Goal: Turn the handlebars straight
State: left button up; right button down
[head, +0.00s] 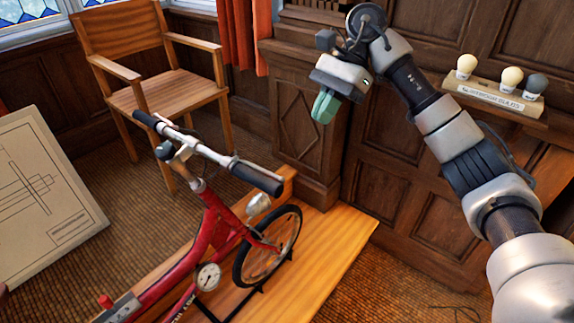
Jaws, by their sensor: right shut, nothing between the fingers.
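A small red bicycle (213,221) stands on a wooden platform in the head view. Its handlebars (205,150) are a pale metal bar with black grips, running from upper left to lower right across the picture. The near grip (257,178) points toward the lower right. The front wheel (243,262) is below and right of the bar; I cannot tell exactly how far the bar is turned relative to the frame. My right gripper (324,106), with green fingers, is shut and empty, above and right of the handlebars, apart from them. My left gripper is out of view.
A wooden armchair (165,92) stands behind the bicycle. A drawing board (75,232) leans at the left. A labelled stand (493,97) with three bulbs sits on the panelled woodwork at right. The wooden platform (335,240) has bare room right of the wheel.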

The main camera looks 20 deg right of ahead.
aim_at(280, 189)
jog(key=a+p+x, duration=0.1)
jog(key=p+x, duration=0.5)
jog(key=x, duration=0.7)
jog(key=shift+s+r, duration=0.25)
jog(key=shift+r, duration=0.05)
jog(key=s+b, duration=0.1)
jog(key=s+a+f+b, duration=0.1)
jog(key=b, duration=0.1)
jog(key=shift+a+m+t, duration=0.15)
jog(key=shift+m+t, duration=0.25)
jog(key=shift+r, duration=0.1)
jog(key=shift+w+r, duration=0.1)
